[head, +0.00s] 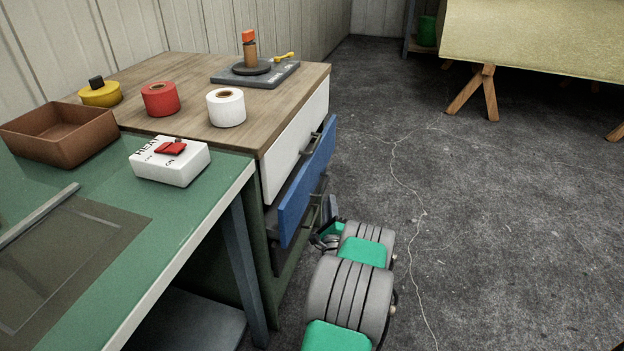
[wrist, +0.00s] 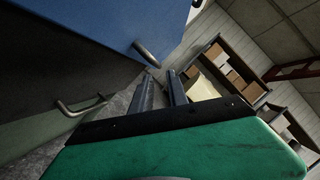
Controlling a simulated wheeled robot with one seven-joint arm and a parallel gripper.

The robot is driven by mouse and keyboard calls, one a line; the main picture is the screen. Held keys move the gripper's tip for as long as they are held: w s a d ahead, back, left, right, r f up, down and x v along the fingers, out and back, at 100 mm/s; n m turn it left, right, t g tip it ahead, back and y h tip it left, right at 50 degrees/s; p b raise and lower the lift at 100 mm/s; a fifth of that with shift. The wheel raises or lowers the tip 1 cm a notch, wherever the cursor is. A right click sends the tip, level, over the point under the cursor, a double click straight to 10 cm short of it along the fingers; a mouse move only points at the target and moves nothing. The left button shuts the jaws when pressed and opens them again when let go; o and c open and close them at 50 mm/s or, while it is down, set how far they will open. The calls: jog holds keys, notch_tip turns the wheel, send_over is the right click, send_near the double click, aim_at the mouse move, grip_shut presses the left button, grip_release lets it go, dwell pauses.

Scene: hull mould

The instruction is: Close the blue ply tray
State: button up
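The blue ply tray (head: 308,185) is a drawer in the wooden-topped cabinet. Its front stands out from the white drawer front above it, with a dark gap behind, so it is partly open. In the wrist view its blue front (wrist: 85,25) fills the upper left, with a metal handle (wrist: 147,52) at its edge. My gripper (wrist: 160,74) shows two parallel fingers with a gap between them and nothing seen in it. The fingertips are close to the handle; I cannot tell whether they touch it. In the head view, my arm's wrist partly hides the gripper beside the tray's lower right.
A white drawer (head: 295,148) above looks shut. A lower handle (wrist: 80,108) shows on the green cabinet front. The green bench (head: 215,215) stands at left, with a brown bin (head: 62,155) and a white box (head: 168,170). Grey floor (head: 480,220) is clear at right.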

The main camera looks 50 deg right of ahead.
aim_at(325, 184)
jog(key=x, duration=0.8)
jog(key=shift+w+a, duration=0.1)
jog(key=shift+w, duration=0.4)
grip_shut()
dwell(1.0)
